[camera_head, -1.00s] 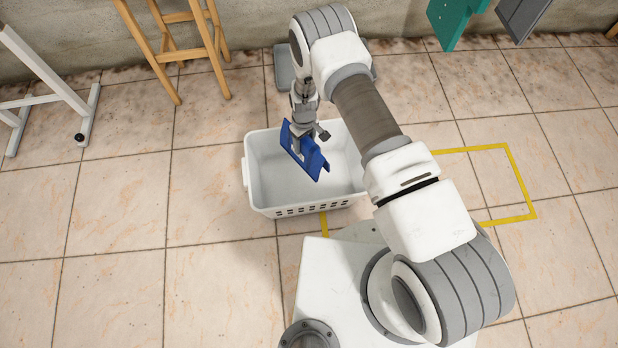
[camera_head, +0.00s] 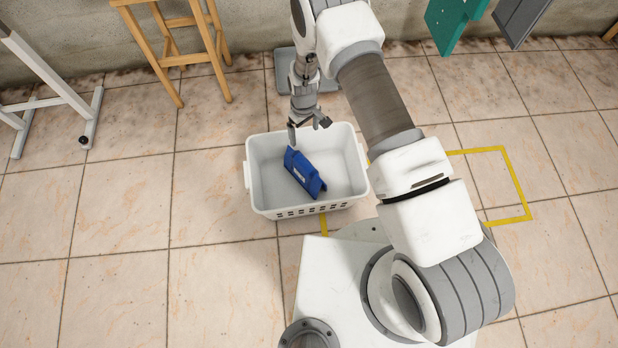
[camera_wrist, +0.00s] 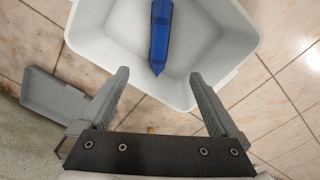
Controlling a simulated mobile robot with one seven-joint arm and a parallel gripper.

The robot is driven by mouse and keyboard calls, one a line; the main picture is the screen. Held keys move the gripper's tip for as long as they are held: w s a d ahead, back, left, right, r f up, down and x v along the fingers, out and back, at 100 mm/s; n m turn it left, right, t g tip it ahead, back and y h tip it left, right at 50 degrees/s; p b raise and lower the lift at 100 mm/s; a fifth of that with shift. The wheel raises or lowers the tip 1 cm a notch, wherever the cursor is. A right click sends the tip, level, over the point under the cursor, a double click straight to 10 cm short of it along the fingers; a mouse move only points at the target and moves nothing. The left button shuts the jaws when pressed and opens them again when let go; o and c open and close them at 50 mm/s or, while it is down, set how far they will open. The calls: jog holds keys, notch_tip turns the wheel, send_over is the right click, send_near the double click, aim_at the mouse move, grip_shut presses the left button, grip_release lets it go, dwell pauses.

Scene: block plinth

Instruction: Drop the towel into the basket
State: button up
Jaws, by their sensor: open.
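The blue towel (camera_head: 305,173) is folded and lies within the white basket (camera_head: 258,185), apart from my gripper. In the wrist view the towel (camera_wrist: 160,35) shows as a narrow blue shape inside the basket (camera_wrist: 243,42). Whether it touches the basket floor is hard to tell. My gripper (camera_head: 307,128) is above the basket's back rim. In the wrist view my gripper (camera_wrist: 158,88) has its two fingers spread wide with nothing between them.
A grey flat object (camera_head: 325,82) is on the floor behind the basket. A wooden stool (camera_head: 180,50) and a white metal frame (camera_head: 60,90) stand at the back left. Yellow tape (camera_head: 515,185) marks the floor at the right. The tiles left of the basket are clear.

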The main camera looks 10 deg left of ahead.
notch_tip(320, 180, up, 8)
jog(key=p, duration=0.1)
jog(key=shift+p, duration=0.4)
